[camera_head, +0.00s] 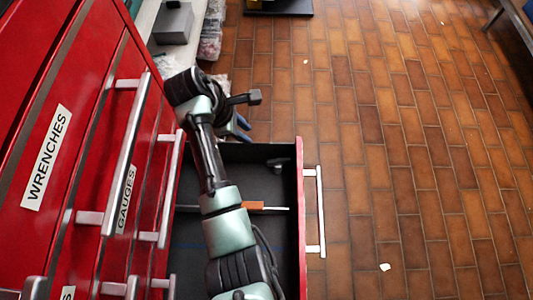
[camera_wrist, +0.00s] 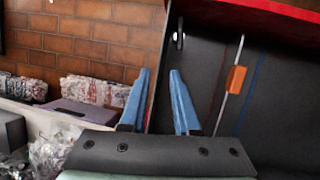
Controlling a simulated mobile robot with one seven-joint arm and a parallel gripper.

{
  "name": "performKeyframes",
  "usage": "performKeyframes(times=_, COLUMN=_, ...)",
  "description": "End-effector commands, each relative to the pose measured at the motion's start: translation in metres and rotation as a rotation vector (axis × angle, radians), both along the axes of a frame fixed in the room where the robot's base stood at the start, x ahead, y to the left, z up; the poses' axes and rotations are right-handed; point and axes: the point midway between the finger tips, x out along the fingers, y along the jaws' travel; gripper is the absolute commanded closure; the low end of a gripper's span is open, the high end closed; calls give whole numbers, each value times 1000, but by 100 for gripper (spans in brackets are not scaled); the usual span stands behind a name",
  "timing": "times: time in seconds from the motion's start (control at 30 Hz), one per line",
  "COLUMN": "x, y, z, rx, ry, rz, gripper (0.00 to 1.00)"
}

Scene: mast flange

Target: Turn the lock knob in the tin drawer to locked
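An open red drawer (camera_head: 300,225) with a dark lining sticks out of the cabinet; I cannot read a label on it. A small grey knob (camera_head: 278,162) sits inside near the drawer's far front corner. In the wrist view the knob (camera_wrist: 179,36) shows as an upright grey lever beyond the fingertips; its lock marking is too small to read. My gripper (camera_head: 243,130) is at the drawer's far side wall, left of the knob and apart from it. In the wrist view my gripper (camera_wrist: 160,72) has its blue fingers spread, with nothing between them.
Shut drawers marked WRENCHES (camera_head: 46,158) and GAUGES (camera_head: 125,200) have protruding handles at left. A grey box (camera_head: 174,22) and wrapped bundles lie beyond. The brick floor is mostly clear.

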Motion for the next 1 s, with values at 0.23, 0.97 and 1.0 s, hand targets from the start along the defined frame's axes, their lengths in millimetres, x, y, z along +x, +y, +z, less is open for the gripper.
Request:
performKeyframes(times=0.23, x=-25, y=-10, z=-29, rx=-64, ry=138, rz=54, gripper=70)
performKeyframes(times=0.97, x=-17, y=-54, z=-136, rx=-61, ry=129, rz=51, gripper=70)
performKeyframes(times=1.0, x=-16, y=-54, z=-137, rx=-61, ry=130, rz=52, gripper=70)
